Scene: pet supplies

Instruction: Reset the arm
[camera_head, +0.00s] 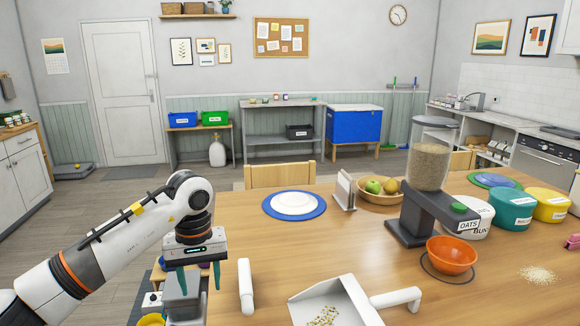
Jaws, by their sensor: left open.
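My left arm comes in from the left, and its gripper (199,284) points down at the table's front left edge. Its two teal fingers are apart, and I see nothing held between them. A grey object (183,305) shows below and behind the fingers; I cannot tell whether they touch it. My right gripper is not in view.
Spilled grain (538,275) lies right.

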